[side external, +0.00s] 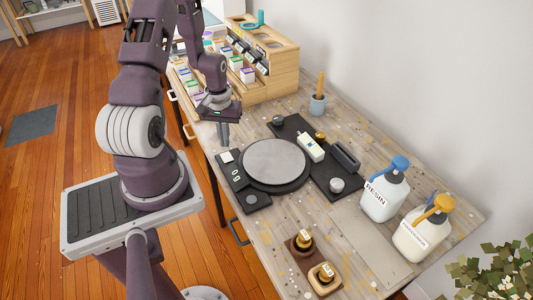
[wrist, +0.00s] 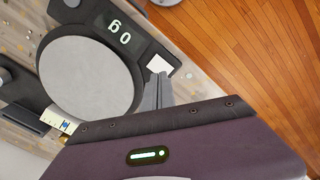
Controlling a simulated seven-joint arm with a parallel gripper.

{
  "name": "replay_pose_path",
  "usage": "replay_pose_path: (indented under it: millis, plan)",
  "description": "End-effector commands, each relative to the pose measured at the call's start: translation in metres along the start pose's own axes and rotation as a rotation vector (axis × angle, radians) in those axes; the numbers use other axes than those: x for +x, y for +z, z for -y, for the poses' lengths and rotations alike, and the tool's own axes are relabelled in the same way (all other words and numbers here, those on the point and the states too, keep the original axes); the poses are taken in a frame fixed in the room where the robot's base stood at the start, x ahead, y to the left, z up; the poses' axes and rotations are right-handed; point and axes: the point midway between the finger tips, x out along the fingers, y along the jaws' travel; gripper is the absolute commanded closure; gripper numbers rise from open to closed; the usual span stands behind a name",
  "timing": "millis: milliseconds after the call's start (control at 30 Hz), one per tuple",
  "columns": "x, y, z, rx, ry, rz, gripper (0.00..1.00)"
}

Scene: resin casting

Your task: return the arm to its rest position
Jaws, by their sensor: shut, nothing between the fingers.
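My gripper (side external: 223,132) is shut and empty. It points down over the near left edge of the workbench, above and to the left of the digital scale. Its closed fingers also show in the wrist view (wrist: 158,92), next to a white square on the scale's panel. The scale has a round grey plate (side external: 274,161) with nothing on it, and its display (side external: 236,176) reads 0 g; the plate fills the left of the wrist view (wrist: 88,78).
A wooden rack (side external: 272,80) with small labelled boxes stands behind. A dark tray (side external: 290,127) holds a white bottle (side external: 310,147) and small items. A resin bottle (side external: 382,195), a yellow-pump bottle (side external: 422,232), amber bottles (side external: 321,278) and a cup (side external: 317,105) stand on the bench.

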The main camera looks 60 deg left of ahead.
Motion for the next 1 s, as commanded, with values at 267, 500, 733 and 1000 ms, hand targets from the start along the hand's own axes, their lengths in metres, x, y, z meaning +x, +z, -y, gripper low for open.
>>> replay_pose_path:
  millis: [267, 500, 733, 1000]
  plan:
    - [-0.152, 0.020, -0.085, 0.310, -0.017, -0.191, 1.00]
    - [-0.277, 0.152, -0.129, 0.673, 0.099, -0.377, 1.00]
    - [-0.308, 0.236, -0.109, 0.885, 0.216, -0.450, 1.00]
    - [-0.309, 0.244, -0.105, 0.908, 0.229, -0.454, 1.00]
